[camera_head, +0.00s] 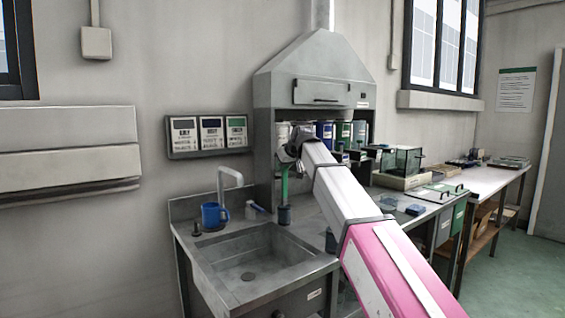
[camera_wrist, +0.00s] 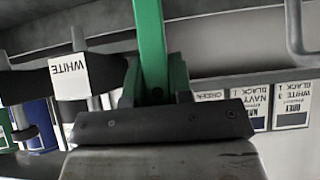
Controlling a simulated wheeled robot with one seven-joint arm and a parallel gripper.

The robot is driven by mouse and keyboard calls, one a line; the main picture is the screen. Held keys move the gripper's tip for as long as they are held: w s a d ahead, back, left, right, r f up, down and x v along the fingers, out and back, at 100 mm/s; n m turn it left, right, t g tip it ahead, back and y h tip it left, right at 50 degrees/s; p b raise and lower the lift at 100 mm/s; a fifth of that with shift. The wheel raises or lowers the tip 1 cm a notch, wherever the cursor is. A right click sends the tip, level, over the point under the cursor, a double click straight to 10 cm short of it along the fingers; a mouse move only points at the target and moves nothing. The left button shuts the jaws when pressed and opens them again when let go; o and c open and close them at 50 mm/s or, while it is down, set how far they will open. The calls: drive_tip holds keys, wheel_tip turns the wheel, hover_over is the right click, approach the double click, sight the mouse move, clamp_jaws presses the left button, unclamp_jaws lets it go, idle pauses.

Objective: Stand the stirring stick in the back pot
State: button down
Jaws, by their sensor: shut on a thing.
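My gripper (camera_head: 285,163) is shut on the green stirring stick (camera_head: 284,186), which hangs about upright below it in the head view. A dark pot (camera_head: 284,215) stands on the counter right under the stick. I cannot tell whether the stick's lower end is inside this pot or just above or behind it. A second dark pot (camera_head: 331,241) stands nearer, partly hidden by my arm.
The grey hood (camera_head: 313,80) rises behind. Labelled tins (camera_head: 325,131) stand under it. In the wrist view a dark object labelled WHITE (camera_wrist: 70,77) is close on the left.

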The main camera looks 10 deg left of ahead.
sight(286, 173)
drive_tip(key=shift+f, duration=2.25)
drive_tip(key=c, duration=0.9)
unclamp_jaws()
drive_tip(key=v, duration=1)
drive_tip(key=shift+s+d+r, duration=0.15)
drive_tip(key=shift+d+r, duration=0.1)
drive_tip(key=shift+r, duration=0.05)
